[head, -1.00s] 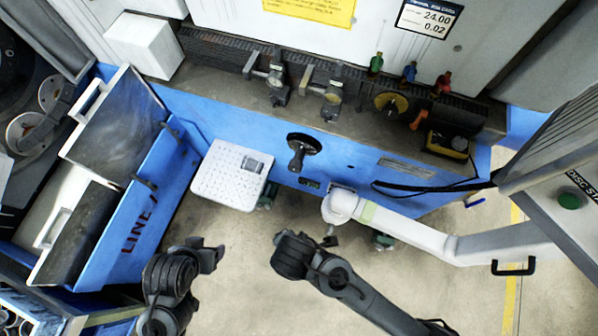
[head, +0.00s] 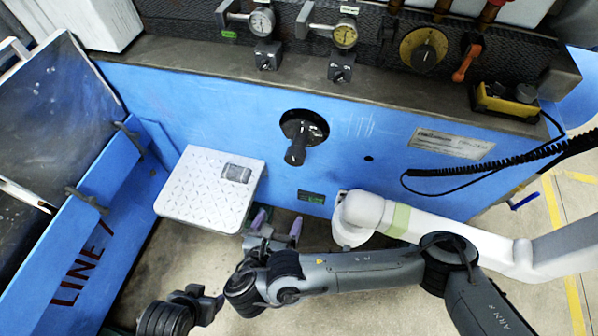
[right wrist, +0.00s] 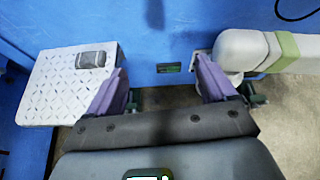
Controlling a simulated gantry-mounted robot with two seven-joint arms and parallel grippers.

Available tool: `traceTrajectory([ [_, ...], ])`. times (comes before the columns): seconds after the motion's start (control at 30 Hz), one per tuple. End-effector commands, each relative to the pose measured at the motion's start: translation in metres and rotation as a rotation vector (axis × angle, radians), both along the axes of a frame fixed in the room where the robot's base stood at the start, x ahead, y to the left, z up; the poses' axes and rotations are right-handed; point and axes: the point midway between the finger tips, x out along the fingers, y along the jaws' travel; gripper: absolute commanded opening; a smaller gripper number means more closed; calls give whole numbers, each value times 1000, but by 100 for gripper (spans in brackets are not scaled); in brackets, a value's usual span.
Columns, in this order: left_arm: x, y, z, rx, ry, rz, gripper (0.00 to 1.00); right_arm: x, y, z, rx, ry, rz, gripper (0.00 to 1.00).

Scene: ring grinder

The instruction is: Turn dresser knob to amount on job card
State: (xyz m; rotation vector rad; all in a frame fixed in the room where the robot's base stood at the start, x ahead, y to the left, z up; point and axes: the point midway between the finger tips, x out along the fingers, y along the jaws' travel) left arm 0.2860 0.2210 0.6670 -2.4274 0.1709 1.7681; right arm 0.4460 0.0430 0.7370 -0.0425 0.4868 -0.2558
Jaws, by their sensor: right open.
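A round dial with a yellow face and black knob (head: 424,50) sits on the machine's dark upper ledge in the head view. A black handwheel with a projecting handle (head: 299,138) is on the blue front panel. I cannot tell from labels which one is the dresser knob. The job card is out of view now. My right gripper (head: 277,224) is open and empty, below the handwheel. Its purple fingers (right wrist: 160,75) stand apart in the right wrist view, facing the blue panel. My left gripper (head: 205,302) is at the lower left, its fingers unclear.
A yellow-black box (head: 505,102) with a coiled cable stands at right. A white tread plate (head: 210,190) juts out left of my right gripper; a white jointed arm (head: 365,212) is close right.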

Motion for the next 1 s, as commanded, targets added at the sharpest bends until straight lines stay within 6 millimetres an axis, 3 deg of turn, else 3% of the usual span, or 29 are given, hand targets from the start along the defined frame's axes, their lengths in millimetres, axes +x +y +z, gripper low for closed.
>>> traceTrajectory([
  [0.03,0,0,-39,0,0,-1,66,16,-3,-24,-33,-59,9,85],
  [0.1,0,0,-64,0,0,0,66,34,-7,-31,-69,-126,19,85],
  [0.23,0,0,-104,0,1,0,66,62,-13,-33,-120,-243,32,85],
  [0.4,0,-1,-142,-5,2,4,66,87,-15,-20,-146,-361,35,85],
  [0.67,0,-4,-164,-15,0,9,66,105,-16,2,-146,-447,27,85],
  [1.0,0,-2,-185,-10,-3,6,66,143,-26,3,-146,-455,23,85],
])
